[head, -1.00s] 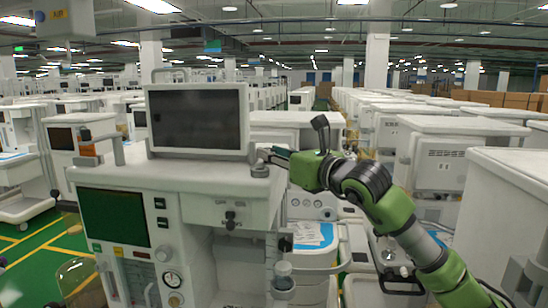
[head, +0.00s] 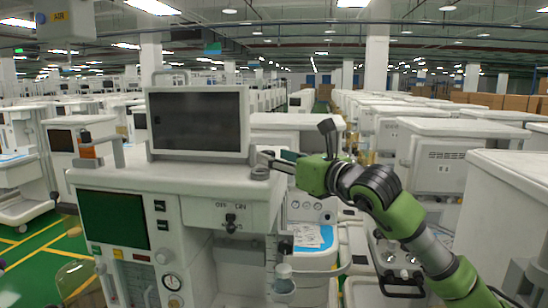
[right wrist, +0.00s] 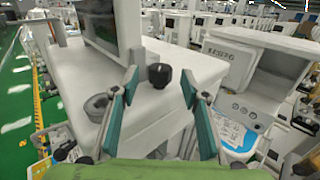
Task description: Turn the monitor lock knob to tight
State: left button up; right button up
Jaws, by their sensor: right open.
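The black lock knob (right wrist: 159,75) stands upright on the cart's white top, beside the monitor (right wrist: 98,25); the same monitor (head: 199,122) shows in the head view. In the right wrist view the knob lies between and beyond my right gripper's open fingers (right wrist: 158,85), with no clear contact. In the head view my right gripper (head: 273,160) reaches in from the right at the monitor's right edge, and I cannot make out the knob there. The knob's tight or loose marking is not readable. My left gripper is not in view.
A grey ring-shaped holder (right wrist: 97,104) sits on the cart top left of the fingers; it also shows in the head view (head: 260,173). The cart's top (head: 130,178) is otherwise mostly clear. A neighbouring cart (head: 515,205) stands close on the right.

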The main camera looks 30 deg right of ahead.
jog(key=s+d, duration=0.1)
jog(key=s, duration=0.5)
jog(key=shift+s+d, duration=0.15)
jog(key=shift+d, duration=0.05)
